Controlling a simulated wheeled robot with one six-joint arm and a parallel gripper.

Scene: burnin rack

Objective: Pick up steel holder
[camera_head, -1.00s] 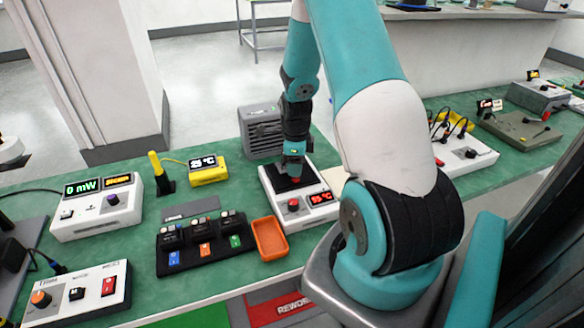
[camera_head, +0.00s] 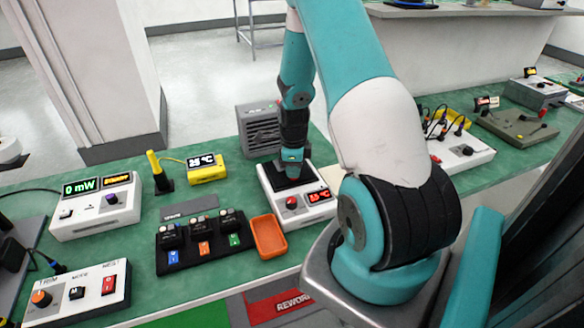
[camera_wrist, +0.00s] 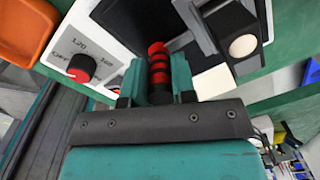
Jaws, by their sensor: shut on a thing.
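My gripper (camera_wrist: 157,62) is shut, its teal fingers on either side of a red-and-black banded piece (camera_wrist: 159,75). I take this piece as part of the steel holder; its lower part is hidden. A dark block with a pale round disc (camera_wrist: 231,32) shows just right of the fingers; I cannot tell whether it belongs to the holder. In the head view my gripper (camera_head: 291,170) points down over the dark top of a white unit (camera_head: 318,212) with a red knob and red display. The gripped thing is too hidden there to make out.
An orange tray (camera_head: 269,237) stands just left of the white unit. Left of it is a black rack (camera_head: 207,249) with several small parts and coloured tags. A grey vented box (camera_head: 259,130) stands close behind. A yellow meter (camera_head: 207,168) stands further left.

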